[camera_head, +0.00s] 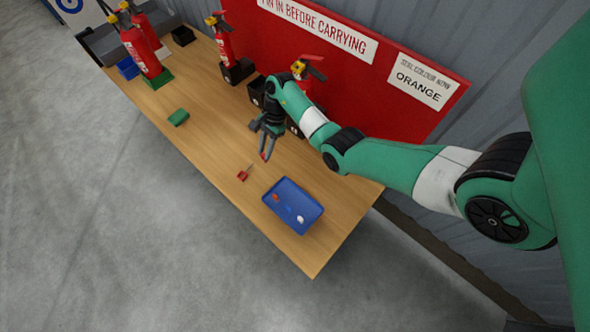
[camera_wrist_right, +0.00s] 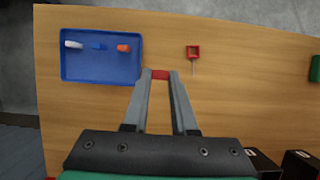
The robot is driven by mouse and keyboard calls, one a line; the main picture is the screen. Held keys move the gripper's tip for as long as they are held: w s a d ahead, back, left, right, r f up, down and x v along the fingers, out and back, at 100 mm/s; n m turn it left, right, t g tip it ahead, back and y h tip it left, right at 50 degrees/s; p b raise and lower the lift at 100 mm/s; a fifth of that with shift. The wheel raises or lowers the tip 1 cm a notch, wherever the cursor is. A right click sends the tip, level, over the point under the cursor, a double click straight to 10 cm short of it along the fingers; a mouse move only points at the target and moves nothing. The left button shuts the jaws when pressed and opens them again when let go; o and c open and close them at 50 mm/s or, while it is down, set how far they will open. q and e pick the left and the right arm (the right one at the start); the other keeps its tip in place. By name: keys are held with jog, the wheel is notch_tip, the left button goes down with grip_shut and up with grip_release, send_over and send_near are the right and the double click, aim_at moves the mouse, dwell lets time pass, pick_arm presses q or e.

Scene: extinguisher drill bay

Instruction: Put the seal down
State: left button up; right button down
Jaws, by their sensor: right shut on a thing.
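My right gripper (camera_head: 266,150) is above the wooden table, between the blue tray and the row of extinguishers. In the right wrist view its fingertips are shut on a small red seal (camera_wrist_right: 160,74). The blue tray (camera_head: 278,211) is near the table's right end. It holds a white seal (camera_head: 301,218), a blue seal (camera_head: 289,209) and an orange-red seal (camera_head: 275,197). In the right wrist view the tray (camera_wrist_right: 100,73) lies left of the fingertips. The held seal's height above the table is hard to tell. My left gripper is not in view.
A red pull pin (camera_head: 243,175) lies on the table near the tray. A green block (camera_head: 178,118) lies further left. Red extinguishers (camera_head: 142,52) stand along the back and left. A sign on the red board reads ORANGE (camera_head: 423,82). Bare table lies around the pin.

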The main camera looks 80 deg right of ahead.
jog(key=p, duration=0.2)
send_over(294, 203)
jog(key=f, duration=0.9)
jog(key=shift+w+d+f, duration=0.2)
jog(key=shift+f, duration=0.15)
jog(key=f, duration=0.1)
jog(key=f+b, duration=0.1)
jog(key=f, duration=0.1)
jog(key=shift+s+a+f+b, duration=0.25)
jog(key=shift+s+f+b, duration=0.05)
jog(key=shift+f+b, duration=0.1)
